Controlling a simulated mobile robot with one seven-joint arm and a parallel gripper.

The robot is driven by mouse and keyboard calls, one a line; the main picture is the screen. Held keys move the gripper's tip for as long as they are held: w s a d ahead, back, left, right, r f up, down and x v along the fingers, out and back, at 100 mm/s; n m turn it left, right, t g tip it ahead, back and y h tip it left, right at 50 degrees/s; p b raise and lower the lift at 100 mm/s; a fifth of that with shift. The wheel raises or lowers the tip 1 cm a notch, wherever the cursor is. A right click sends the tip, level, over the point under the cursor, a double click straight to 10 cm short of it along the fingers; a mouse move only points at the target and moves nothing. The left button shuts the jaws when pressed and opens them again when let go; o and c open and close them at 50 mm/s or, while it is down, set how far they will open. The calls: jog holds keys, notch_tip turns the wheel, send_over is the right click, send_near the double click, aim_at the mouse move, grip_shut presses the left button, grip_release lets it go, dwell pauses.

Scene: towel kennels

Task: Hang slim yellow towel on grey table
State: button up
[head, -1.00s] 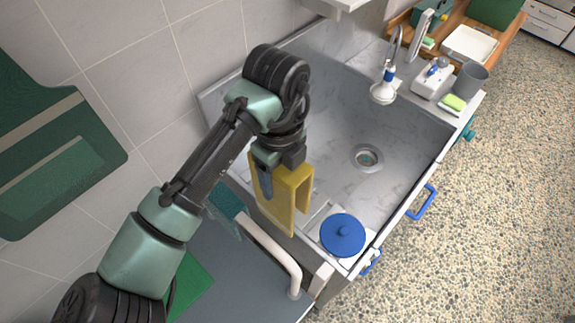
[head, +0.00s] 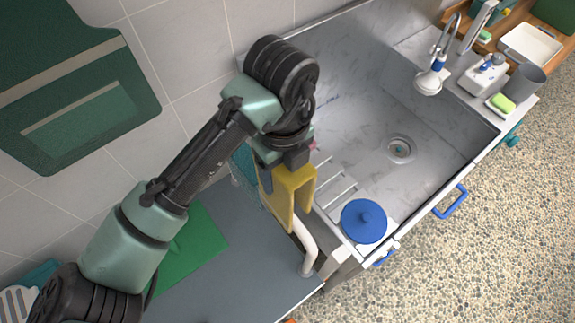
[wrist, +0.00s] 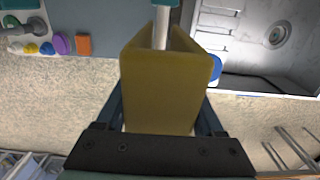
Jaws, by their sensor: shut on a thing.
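The slim yellow towel (head: 300,190) is folded over in an upside-down U, with its two sides hanging apart. My gripper (head: 283,165) is shut on its top part; the towel also fills the middle of the wrist view (wrist: 162,95). The grey table (head: 245,270) is at lower left in the head view. A pale rail (head: 307,245) stands along its edge by the sink and runs up behind the towel. In the wrist view the rail (wrist: 162,28) shows between the towel's two sides. I cannot tell whether they touch. The rail's far end is hidden.
The metal sink (head: 370,130) adjoins the table on the right, with a blue-lidded pot (head: 364,221) at its near corner. A green sheet (head: 195,245) lies on the table. A green panel (head: 75,90) is on the tiled wall. The speckled floor (head: 470,270) is clear.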

notch_tip(320, 180, down, 21)
jog(key=b, duration=1.6)
jog(key=shift+b, duration=0.4)
jog(key=shift+f, duration=0.1)
jog(key=o, duration=1.4)
notch_tip(320, 180, up, 13)
